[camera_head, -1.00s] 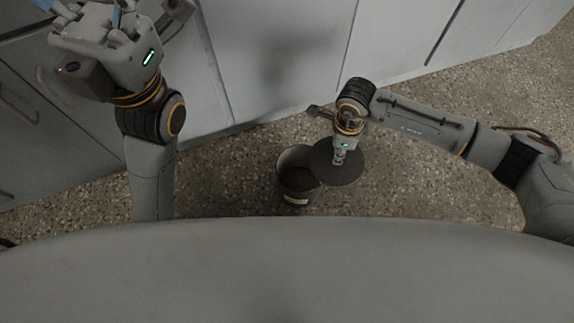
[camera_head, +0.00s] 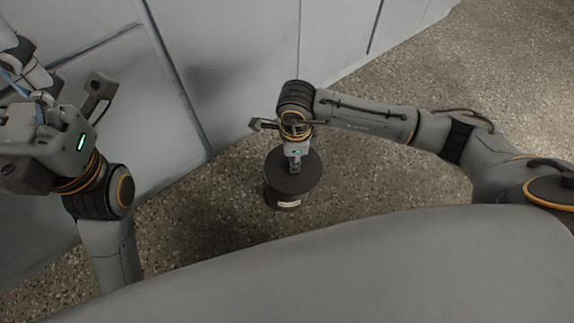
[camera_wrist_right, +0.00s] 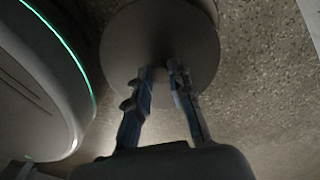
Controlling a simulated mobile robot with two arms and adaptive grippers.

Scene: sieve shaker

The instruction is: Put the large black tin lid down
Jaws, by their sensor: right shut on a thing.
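The large black tin lid (camera_head: 304,178) is a dark flat disc lying over the top of a dark round tin (camera_head: 284,196) on the floor. Whether it sits flush on the rim cannot be told. My right gripper (camera_head: 295,167) reaches down from above and is shut on the lid's middle. In the right wrist view the lid (camera_wrist_right: 150,30) shows beyond the fingers of my right gripper (camera_wrist_right: 160,75); the grip point itself is dim. My left gripper (camera_head: 50,85) is raised at the left, with its fingers partly out of the picture.
Grey cabinet fronts (camera_head: 240,60) stand close behind the tin. The speckled floor (camera_head: 400,120) is clear to the right. My own base fills the lower part of the head view.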

